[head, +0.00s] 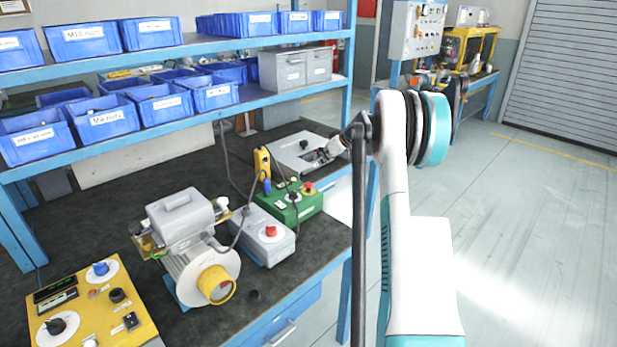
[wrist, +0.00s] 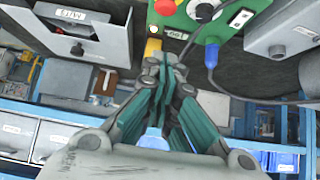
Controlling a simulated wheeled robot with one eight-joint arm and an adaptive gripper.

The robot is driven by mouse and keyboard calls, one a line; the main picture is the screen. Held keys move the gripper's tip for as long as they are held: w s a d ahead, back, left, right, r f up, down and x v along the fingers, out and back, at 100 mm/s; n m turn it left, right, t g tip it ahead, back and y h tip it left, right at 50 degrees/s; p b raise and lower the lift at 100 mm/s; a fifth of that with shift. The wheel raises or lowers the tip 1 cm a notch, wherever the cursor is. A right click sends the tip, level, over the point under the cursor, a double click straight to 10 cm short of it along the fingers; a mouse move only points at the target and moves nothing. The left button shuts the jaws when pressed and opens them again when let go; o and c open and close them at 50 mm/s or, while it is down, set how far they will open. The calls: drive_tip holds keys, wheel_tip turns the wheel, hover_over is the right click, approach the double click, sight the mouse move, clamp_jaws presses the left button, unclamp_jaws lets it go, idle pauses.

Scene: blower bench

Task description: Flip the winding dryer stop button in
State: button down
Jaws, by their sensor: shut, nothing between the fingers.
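No label reading winding dryer is legible, so I cannot tell which control is its stop button. A green box (head: 292,205) has a red mushroom button (head: 309,187) on a yellow base. It also shows in the wrist view (wrist: 212,50), its red button (wrist: 165,7) at the top. A grey box (head: 262,238) nearer the front has another red button (head: 271,231). My gripper (head: 323,154) is over a low grey unit (head: 300,158) with a dark knob. In the wrist view my gripper (wrist: 165,68) is shut and empty, below the green box.
A winding machine (head: 190,240) and a yellow control panel (head: 90,310) are to the left. Shelves with blue bins (head: 102,118) overhang the bench. Floor (head: 540,220) to the right is clear.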

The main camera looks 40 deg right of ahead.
drive_tip(key=shift+d+f, duration=0.15)
drive_tip(key=b, duration=0.3)
hover_over(310, 185)
wheel_tip(310, 185, down, 7)
drive_tip(key=shift+w+d, duration=0.1)
drive_tip(key=shift+w, duration=0.05)
wheel_tip(310, 185, down, 3)
drive_tip(key=shift+f+b, duration=0.1)
drive_tip(key=shift+b, duration=0.75)
drive_tip(key=shift+f, duration=0.35)
wheel_tip(310, 185, down, 2)
